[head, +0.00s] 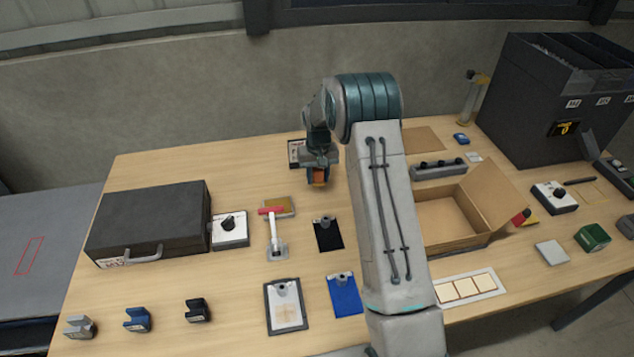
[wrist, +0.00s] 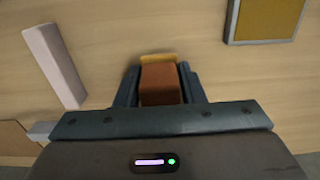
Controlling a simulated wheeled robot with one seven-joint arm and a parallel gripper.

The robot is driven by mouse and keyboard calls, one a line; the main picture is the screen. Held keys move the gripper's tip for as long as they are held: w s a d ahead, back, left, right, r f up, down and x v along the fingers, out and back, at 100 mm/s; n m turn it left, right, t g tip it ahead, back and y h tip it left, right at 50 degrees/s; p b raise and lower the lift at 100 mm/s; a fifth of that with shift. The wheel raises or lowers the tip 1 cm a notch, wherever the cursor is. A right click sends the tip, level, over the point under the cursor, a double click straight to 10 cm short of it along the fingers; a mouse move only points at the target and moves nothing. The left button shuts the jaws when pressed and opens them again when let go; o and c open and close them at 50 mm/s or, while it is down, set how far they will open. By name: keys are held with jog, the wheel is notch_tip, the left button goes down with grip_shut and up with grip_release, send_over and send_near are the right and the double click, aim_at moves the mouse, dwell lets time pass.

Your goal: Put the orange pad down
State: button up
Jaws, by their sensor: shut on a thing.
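My gripper (head: 318,172) is shut on the orange pad (head: 319,178), above the back middle of the table. In the wrist view the orange pad (wrist: 160,82) is an orange-brown block between the two dark fingers, with a yellow strip at its far edge. The wood table lies beyond it; I cannot tell the exact gap between pad and table.
In the head view, a red-handled lever (head: 272,230), a black case (head: 150,220) and a dial box (head: 230,228) stand left. An open carton (head: 440,222) stands right.

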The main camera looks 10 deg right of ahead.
aim_at(318, 192)
jog(key=shift+f+p, duration=0.5)
jog(key=shift+f, duration=1.65)
jog(key=o, duration=1)
notch_tip(318, 192, up, 12)
jog(key=shift+r+b, duration=0.2)
jog(key=shift+b, duration=0.8)
jog(key=s+r+t, duration=0.2)
jog(key=s+r, duration=1.3)
jog(key=s, duration=0.2)
jog(key=shift+t, duration=0.7)
jog(key=s, duration=2)
jog(key=shift+a+f, duration=0.1)
jog(key=shift+a, duration=0.05)
